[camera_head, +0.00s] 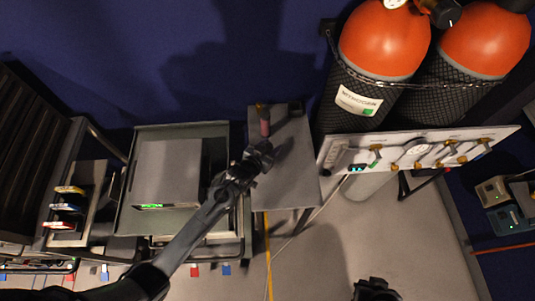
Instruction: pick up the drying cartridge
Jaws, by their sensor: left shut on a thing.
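The drying cartridge (264,123) appears as a small upright reddish cylinder with a brass-coloured top, over the small grey side table (290,185). My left gripper (263,149) reaches in from the lower left and is shut on the cartridge's lower part. The fingers hide its base, so I cannot tell whether it touches the table. My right gripper (375,289) is a dark shape at the bottom edge, away from the table. Its finger opening does not show clearly.
Two orange-topped nitrogen cylinders (385,40) stand chained at the upper right, behind a valve panel (420,149). A grey box (167,172) sits on a cart left of the table. A small dark item (295,108) is at the table's back corner. Open floor lies in front.

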